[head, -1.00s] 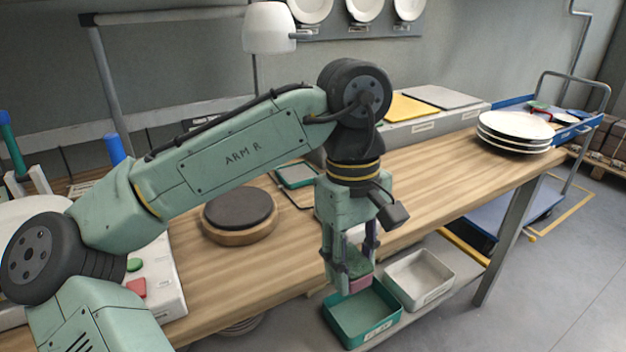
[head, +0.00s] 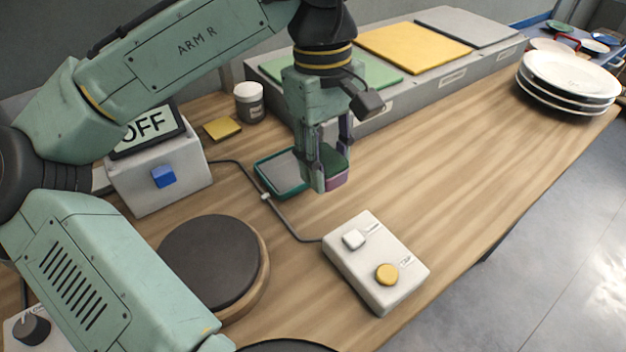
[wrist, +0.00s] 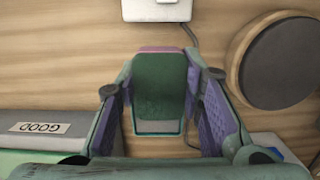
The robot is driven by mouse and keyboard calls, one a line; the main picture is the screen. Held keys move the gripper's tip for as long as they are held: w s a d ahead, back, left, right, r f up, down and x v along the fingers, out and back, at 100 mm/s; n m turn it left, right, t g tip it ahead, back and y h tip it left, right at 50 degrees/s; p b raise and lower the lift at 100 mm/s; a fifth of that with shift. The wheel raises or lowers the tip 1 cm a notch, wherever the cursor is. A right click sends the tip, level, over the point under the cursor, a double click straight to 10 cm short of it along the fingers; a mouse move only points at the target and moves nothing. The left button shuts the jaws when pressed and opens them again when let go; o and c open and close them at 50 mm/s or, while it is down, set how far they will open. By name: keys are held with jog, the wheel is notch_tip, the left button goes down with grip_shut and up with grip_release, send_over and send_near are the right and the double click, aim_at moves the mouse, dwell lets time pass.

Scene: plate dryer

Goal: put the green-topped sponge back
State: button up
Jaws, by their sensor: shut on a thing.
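The green-topped sponge (head: 336,174) has a pink body under its dark green top. My gripper (head: 331,164) is shut on it by two sides and points down over the wooden table. In the wrist view the sponge (wrist: 160,84) fills the space between the fingers, with a pink edge at its far end. A shallow teal-rimmed tray with a grey inside (head: 280,172) is just left of the sponge in the head view. In the wrist view part of the tray (wrist: 158,127) shows beyond the sponge's near end. The gap between sponge and tray is hard to judge.
A white box with a white and a yellow button (head: 376,262) stands in front. A round dark-topped disc (head: 210,262) is front left. The OFF box (head: 160,175), a yellow pad (head: 221,128) and a jar (head: 249,103) are behind left. The right table is clear up to stacked plates (head: 570,78).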

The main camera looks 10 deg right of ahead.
aim_at(321, 151)
jog(key=shift+w, duration=0.35)
notch_tip(321, 151, down, 10)
jog(key=shift+r+p, duration=0.1)
jog(key=shift+p, duration=0.35)
jog(key=o, duration=1.2)
jog(key=r, duration=0.4)
jog(key=w+r, duration=0.1)
jog(key=r, duration=0.7)
jog(key=shift+w+a+b, duration=0.2)
jog(key=shift+a+b, duration=0.05)
jog(key=shift+b, duration=0.05)
